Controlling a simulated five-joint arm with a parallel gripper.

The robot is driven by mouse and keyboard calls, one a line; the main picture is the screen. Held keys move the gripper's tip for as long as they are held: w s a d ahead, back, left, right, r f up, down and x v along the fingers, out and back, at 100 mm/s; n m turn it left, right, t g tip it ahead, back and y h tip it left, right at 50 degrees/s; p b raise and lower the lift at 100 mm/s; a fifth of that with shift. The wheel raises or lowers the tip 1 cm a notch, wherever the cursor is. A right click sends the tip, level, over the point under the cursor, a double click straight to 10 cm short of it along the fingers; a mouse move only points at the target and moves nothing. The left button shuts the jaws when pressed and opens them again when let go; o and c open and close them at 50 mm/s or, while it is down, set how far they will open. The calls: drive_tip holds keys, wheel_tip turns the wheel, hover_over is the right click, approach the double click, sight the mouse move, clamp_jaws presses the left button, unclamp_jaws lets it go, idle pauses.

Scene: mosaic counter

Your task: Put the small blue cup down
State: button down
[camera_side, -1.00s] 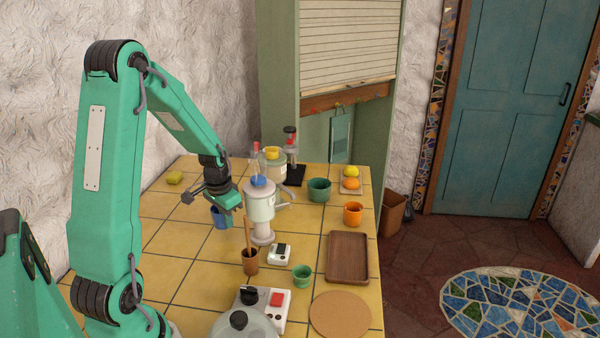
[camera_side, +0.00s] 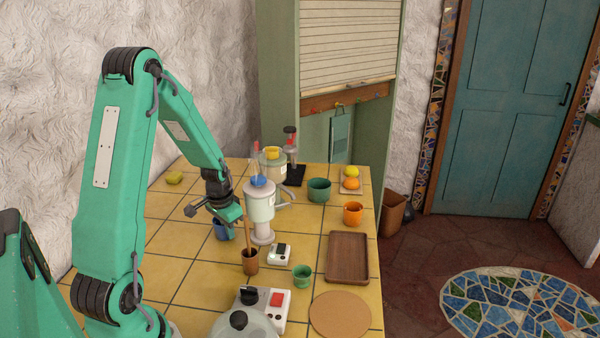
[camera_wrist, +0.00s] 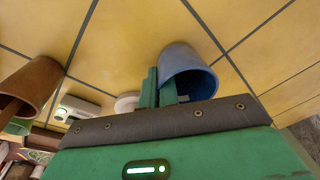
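The small blue cup (camera_side: 221,231) is below my gripper (camera_side: 229,214) on the left part of the tiled counter. In the wrist view the blue cup (camera_wrist: 188,66) shows its open mouth towards the camera. My gripper (camera_wrist: 159,82) is shut on the cup's wall, one finger inside the rim and one outside. The cup is low, at or just above the tiles; I cannot tell whether its base touches them.
A brown cup with a stick (camera_side: 250,262) and a pale grinder-like device (camera_side: 262,212) stand close to the right. A small white scale (camera_side: 280,253), a green cup (camera_side: 302,275) and a wooden tray (camera_side: 348,258) lie beyond. Tiles left of the cup are bare.

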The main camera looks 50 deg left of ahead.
drive_tip(key=c, duration=1.7)
unclamp_jaws()
drive_tip(key=shift+f, duration=0.1)
drive_tip(key=shift+s+d+r, duration=0.2)
drive_tip(key=shift+s+r, duration=0.05)
drive_tip(key=shift+r, duration=1.8)
drive_tip(key=shift+s+d+r, duration=0.15)
drive_tip(key=shift+s+r, duration=0.05)
drive_tip(key=shift+r, duration=1.8)
drive_tip(key=shift+s+d+r, duration=0.2)
drive_tip(key=shift+s+r, duration=0.05)
drive_tip(key=shift+r, duration=1.8)
